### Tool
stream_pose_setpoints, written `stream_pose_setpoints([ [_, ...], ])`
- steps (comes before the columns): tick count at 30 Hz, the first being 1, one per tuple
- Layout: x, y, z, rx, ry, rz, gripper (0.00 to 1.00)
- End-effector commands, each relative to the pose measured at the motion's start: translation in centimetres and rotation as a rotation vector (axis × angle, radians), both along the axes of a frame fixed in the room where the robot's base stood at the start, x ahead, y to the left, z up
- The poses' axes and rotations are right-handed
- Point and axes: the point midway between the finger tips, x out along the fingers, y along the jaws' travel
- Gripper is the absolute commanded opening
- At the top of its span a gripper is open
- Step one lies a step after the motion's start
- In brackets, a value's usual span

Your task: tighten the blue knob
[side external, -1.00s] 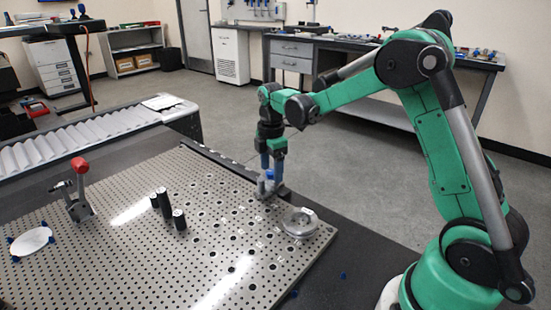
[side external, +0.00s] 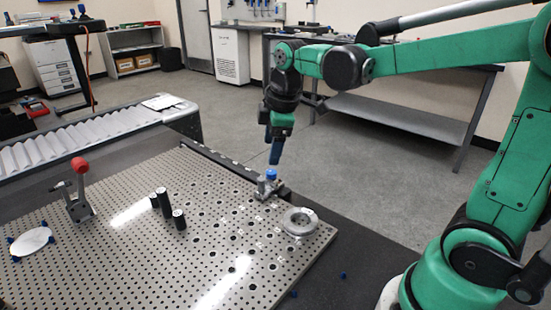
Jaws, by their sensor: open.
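The blue knob (side external: 271,174) sits on top of a small metal fixture (side external: 268,188) at the far right edge of the perforated plate. My gripper (side external: 275,160) points down just above the knob and slightly to its right. Its blue fingers look apart from the knob, with nothing seen between them. One finger mostly overlaps the other from this side, so the gap between them is hard to see.
The perforated metal plate (side external: 120,255) fills the front left. A round metal ring (side external: 299,221) lies on it near the fixture. Several dark cylinders (side external: 178,219) and a red-handled clamp (side external: 78,195) stand further left. A ribbed conveyor (side external: 85,137) runs behind the plate.

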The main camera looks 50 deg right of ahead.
Motion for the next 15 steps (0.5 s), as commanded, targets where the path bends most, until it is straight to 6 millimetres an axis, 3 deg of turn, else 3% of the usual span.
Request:
stream_pose_setpoints([
  [15, -5.0, 3.4, -0.1, 0.196, -0.234, -0.477, 0.65],
])
